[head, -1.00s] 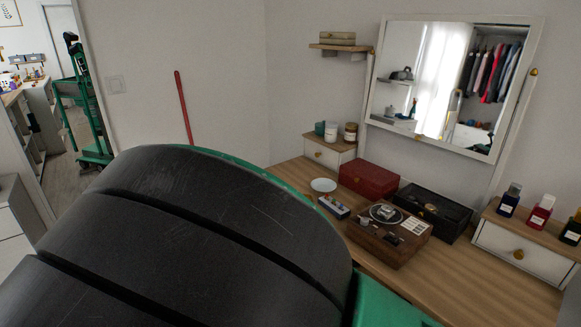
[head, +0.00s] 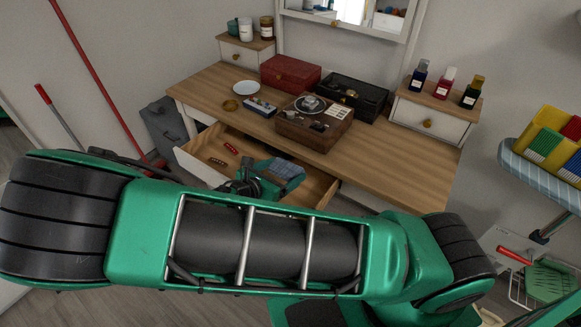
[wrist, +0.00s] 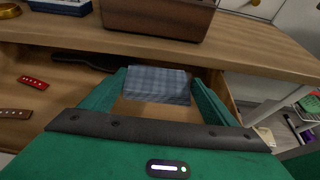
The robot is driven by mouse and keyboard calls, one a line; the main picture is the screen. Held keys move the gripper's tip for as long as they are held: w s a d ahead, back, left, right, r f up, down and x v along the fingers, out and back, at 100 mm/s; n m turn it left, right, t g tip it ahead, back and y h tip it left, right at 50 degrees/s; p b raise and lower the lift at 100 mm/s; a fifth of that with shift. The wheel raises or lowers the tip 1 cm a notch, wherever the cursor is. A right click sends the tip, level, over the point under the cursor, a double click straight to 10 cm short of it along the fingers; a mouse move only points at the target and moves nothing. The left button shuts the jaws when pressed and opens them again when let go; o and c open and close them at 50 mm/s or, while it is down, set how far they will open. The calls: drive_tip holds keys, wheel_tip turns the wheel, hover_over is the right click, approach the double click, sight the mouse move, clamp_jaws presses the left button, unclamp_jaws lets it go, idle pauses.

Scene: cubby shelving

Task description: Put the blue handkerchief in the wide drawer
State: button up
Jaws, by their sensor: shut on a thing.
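The blue handkerchief (wrist: 157,84) is a folded, checked blue cloth held between the two fingers of my gripper (wrist: 158,88) in the wrist view. In the head view the handkerchief (head: 284,170) shows at the tip of my gripper (head: 278,174), over the right part of the wide drawer (head: 196,166). The drawer is pulled out under the desk top. In the wrist view its wooden floor shows below the cloth. I cannot tell whether the cloth touches the floor. My arm hides the front of the drawer in the head view.
Red and brown small items (head: 231,148) and a dark flat object (wrist: 70,61) lie in the drawer. The desk top (head: 205,88) above bears a wooden record player (head: 313,124), a red box (head: 290,73) and a black case (head: 345,96). A grey bin (head: 160,125) stands left.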

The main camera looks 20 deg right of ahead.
sight(290, 168)
drive_tip(key=x, duration=0.4)
drive_tip(key=shift+f, duration=0.1)
drive_tip(key=shift+w+d+f, duration=0.4)
drive_tip(key=shift+d+f, duration=0.2)
drive_tip(key=shift+w+d+f, duration=0.45)
drive_tip(key=shift+d+f, duration=0.1)
drive_tip(key=shift+f, duration=0.6)
drive_tip(key=o, duration=1)
drive_tip(key=shift+r, duration=0.15)
drive_tip(key=v, duration=1.2)
drive_tip(key=shift+s+r, duration=0.1)
drive_tip(key=shift+r, duration=0.25)
